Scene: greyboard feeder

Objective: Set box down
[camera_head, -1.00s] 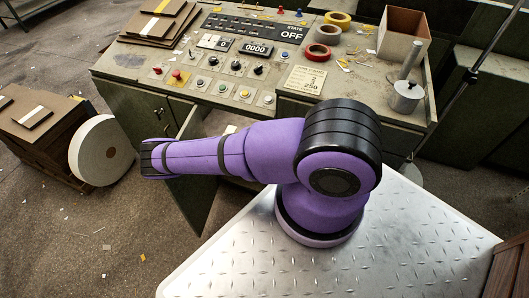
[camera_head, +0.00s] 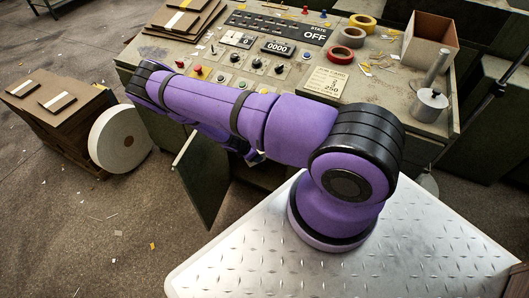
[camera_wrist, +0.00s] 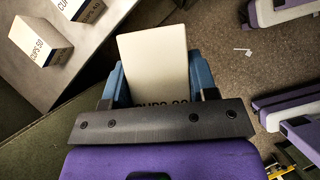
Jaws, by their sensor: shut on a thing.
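In the wrist view my gripper (camera_wrist: 158,82) has its two blue fingers shut on a cream box (camera_wrist: 153,55), one on each side. The box has dark lettering along its near edge, partly covered by the gripper bar. Two similar boxes marked CUPS stand on a pale grey surface: one box (camera_wrist: 40,42) at the upper left and another box (camera_wrist: 82,8) cut off by the top edge. The held box appears apart from that surface. In the head view my arm hides the gripper and the held box.
In the head view a control desk (camera_head: 235,52) stands behind my arm, with an open cabinet door (camera_head: 203,175) below. An open carton (camera_head: 430,38) and several tape rolls sit on it. A large white roll (camera_head: 118,140) leans by a brown stack at left. Floor is visible at front left.

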